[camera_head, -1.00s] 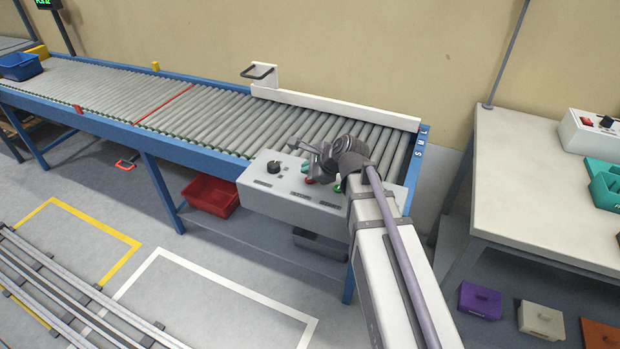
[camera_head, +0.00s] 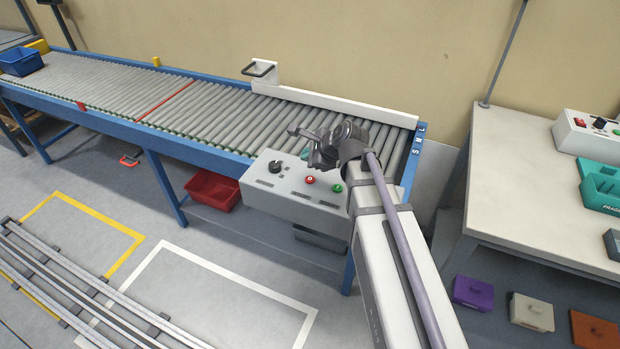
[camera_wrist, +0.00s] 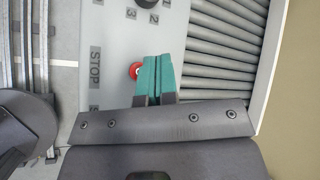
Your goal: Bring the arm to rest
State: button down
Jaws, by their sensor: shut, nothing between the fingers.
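My gripper (camera_head: 297,132) is above the conveyor's control box (camera_head: 262,195), near the box's back edge in the head view. In the wrist view its teal-tipped fingers (camera_wrist: 154,77) are together with nothing between them. They partly cover the red button (camera_wrist: 135,70) beside the STOP label. The head view shows the red button (camera_head: 310,179), a green button (camera_head: 337,188) and a black knob (camera_head: 274,167) on the box. I cannot tell the exact height of the fingers over the box.
The roller conveyor (camera_head: 215,117) runs behind the box, with a white guide (camera_head: 335,104) at its back. A blue bin (camera_head: 20,62) sits at its far left end. A table (camera_head: 520,190) with a teal container (camera_head: 603,185) stands right. Floor rails (camera_head: 75,285) lie lower left.

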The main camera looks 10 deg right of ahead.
jog(key=shift+n, duration=0.4)
jog(key=s+f+n+g, duration=0.1)
jog(key=s+n, duration=0.1)
jog(key=n, duration=0.2)
jog(key=s+f+n+g+h, duration=0.1)
jog(key=s+n+g, duration=0.1)
jog(key=s+n, duration=0.1)
jog(key=s+f+n+g+h, duration=0.1)
jog(key=s+n, duration=0.2)
jog(key=n, duration=0.1)
jog(key=shift+s+d+f+n+p, duration=0.15)
jog(key=shift+s+d+n+p, duration=0.1)
jog(key=shift+d+n+p, duration=0.1)
jog(key=s+n+g+h+p, duration=0.1)
jog(key=s+n+g+h, duration=0.2)
jog(key=s+n, duration=0.4)
jog(key=s, duration=0.2)
jog(key=shift+s+a+n+g, duration=0.15)
jog(key=shift+s+n+g, duration=0.15)
jog(key=shift+s+n, duration=0.05)
